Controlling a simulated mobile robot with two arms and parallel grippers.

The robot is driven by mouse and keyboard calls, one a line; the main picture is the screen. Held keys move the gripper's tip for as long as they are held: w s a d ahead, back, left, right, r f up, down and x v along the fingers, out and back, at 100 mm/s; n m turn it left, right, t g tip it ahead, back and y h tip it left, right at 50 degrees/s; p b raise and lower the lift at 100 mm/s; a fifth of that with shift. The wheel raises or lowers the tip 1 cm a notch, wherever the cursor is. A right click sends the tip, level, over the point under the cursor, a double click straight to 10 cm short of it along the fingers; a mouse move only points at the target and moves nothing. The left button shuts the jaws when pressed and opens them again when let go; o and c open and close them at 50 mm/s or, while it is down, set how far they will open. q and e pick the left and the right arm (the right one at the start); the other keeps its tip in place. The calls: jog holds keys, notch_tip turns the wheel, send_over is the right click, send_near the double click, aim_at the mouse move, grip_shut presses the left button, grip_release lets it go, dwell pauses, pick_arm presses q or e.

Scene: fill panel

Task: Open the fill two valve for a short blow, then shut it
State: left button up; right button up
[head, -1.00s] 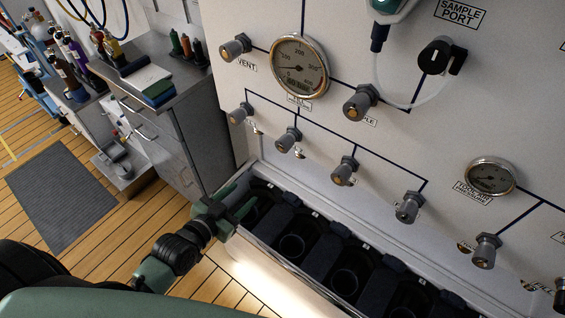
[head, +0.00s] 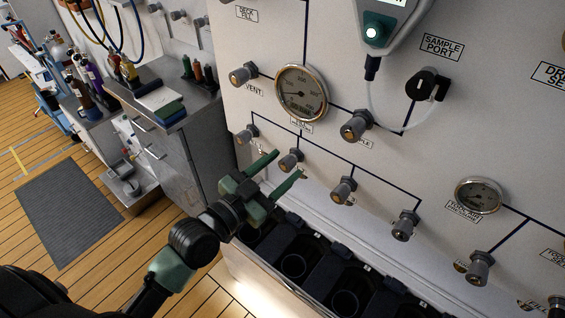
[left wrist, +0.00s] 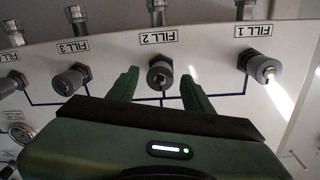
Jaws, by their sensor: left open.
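The fill two valve (head: 290,160) is a grey knob with a brass-coloured end, second from the left in the lower row on the white panel. In the left wrist view the same knob (left wrist: 160,74) sits beside its FILL 2 label (left wrist: 158,38), which appears upside down. My left gripper (head: 289,165) is open, with green fingers pointing at the panel. In the left wrist view the knob shows between its fingertips (left wrist: 160,79), with a gap on each side. I cannot tell how far the fingertips reach along it. My right gripper is out of view.
The fill one valve (head: 248,134) and fill three valve (head: 343,190) flank it closely. A round gauge (head: 301,93) is above. A trough with dark cylinder bays (head: 295,262) lies below the panel. A grey cabinet (head: 180,165) stands left.

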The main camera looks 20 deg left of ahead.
pick_arm(q)
jog(key=shift+w+d, duration=0.15)
jog(key=shift+w, duration=0.2)
grip_shut()
